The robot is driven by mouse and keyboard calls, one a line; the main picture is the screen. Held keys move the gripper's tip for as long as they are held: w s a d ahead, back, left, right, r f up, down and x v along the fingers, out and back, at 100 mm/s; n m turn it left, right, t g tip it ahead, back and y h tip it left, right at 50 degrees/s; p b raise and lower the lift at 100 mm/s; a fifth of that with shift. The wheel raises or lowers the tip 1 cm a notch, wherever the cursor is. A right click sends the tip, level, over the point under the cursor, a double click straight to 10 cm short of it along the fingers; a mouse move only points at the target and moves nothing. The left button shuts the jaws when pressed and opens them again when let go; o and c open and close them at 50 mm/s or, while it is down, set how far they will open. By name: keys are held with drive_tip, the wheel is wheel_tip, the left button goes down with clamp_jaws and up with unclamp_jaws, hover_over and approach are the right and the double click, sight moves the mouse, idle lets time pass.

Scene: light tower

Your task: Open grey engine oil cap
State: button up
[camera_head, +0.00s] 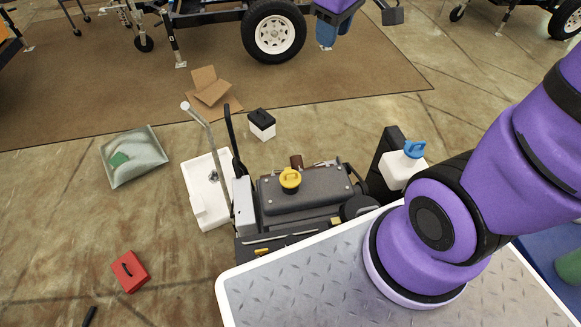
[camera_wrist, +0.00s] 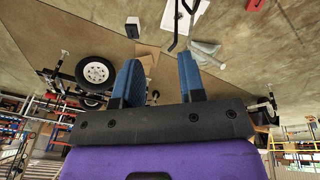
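A yellow cap (camera_head: 290,179) sits on top of a grey engine (camera_head: 308,192), near the middle of the head view. No grey cap stands out there. My gripper (camera_wrist: 159,62) shows in the wrist view as two blue fingers spread apart, with nothing between them. Its purple and blue end (camera_head: 329,28) appears at the top edge of the head view, well away from the cap. The yellow cap is not visible in the wrist view.
A white container with a blue cap (camera_head: 396,174) stands right of the engine. A mast pole (camera_head: 207,145) rises left of it. A white tray (camera_head: 203,203), a red box (camera_head: 130,271), a grey-green bag (camera_head: 136,159), cardboard (camera_head: 211,93) and a black-and-white box (camera_head: 262,124) lie around.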

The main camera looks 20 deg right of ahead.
drive_tip(key=w+a+f+n+g, duration=0.1)
drive_tip(key=w+f+n, duration=0.3)
drive_tip(key=f, duration=0.5)
drive_tip(key=w+a+f+n+g, duration=0.1)
drive_tip(key=w+a+f+g, duration=0.1)
drive_tip(key=w+f, duration=0.5)
drive_tip(key=s+f+n, duration=0.1)
drive_tip(key=f, duration=0.9)
drive_tip(key=s+a+f+n+g, duration=0.1)
drive_tip(key=f+n, duration=0.1)
drive_tip(key=f, duration=0.9)
drive_tip(key=s+a+f+n, duration=0.1)
drive_tip(key=s+f, duration=0.1)
drive_tip(key=f, duration=0.8)
drive_tip(key=shift+a+f+n+g+y, duration=0.2)
drive_tip(key=shift+a+n+g+y, duration=0.1)
drive_tip(key=shift+n+g, duration=0.1)
drive_tip(key=shift+c, duration=0.5)
clamp_jaws()
